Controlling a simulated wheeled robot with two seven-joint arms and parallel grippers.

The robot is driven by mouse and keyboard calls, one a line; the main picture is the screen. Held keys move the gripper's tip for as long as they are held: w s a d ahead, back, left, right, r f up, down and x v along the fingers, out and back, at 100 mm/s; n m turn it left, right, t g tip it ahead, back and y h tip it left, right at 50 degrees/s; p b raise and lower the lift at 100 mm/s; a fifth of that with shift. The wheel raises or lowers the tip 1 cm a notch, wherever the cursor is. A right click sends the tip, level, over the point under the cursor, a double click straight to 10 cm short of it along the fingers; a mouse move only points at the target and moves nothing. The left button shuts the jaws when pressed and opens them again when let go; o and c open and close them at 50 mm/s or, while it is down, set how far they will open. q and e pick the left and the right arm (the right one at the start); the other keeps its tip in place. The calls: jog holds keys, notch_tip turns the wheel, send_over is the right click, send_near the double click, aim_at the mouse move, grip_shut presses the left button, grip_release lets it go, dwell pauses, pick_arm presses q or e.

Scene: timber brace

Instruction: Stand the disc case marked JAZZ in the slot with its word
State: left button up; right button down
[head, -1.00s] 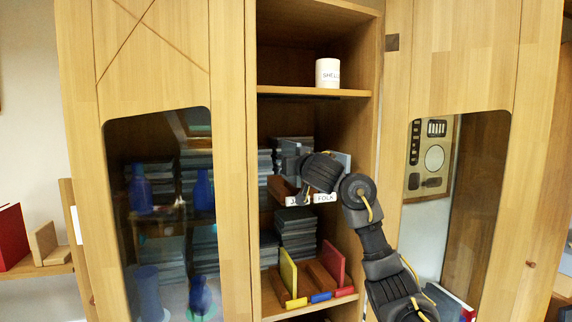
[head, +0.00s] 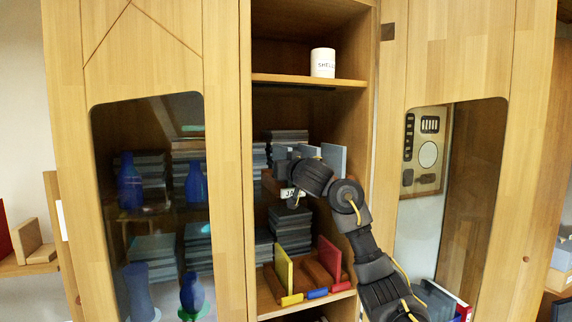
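My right arm reaches in from the lower right to the middle shelf of the cabinet. My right gripper (head: 283,168) is at a low brown slotted rack there, and the dark wrist hides much of the rack. A white label (head: 288,193) with the letters "JA" shows on the rack front, its rest covered by my wrist. A grey-blue case (head: 334,158) stands upright at the right of the rack. Another pale edge (head: 309,151) shows just behind my wrist. Whether my fingers hold a case cannot be seen. My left gripper is not in view.
A white mug (head: 322,62) stands on the shelf above. Below is a rack with a yellow panel (head: 283,270) and a red panel (head: 329,258). Glazed wooden doors (head: 222,150) flank the opening.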

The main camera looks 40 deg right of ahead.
jog(key=shift+s, duration=0.15)
jog(key=c, duration=1.3)
grip_release()
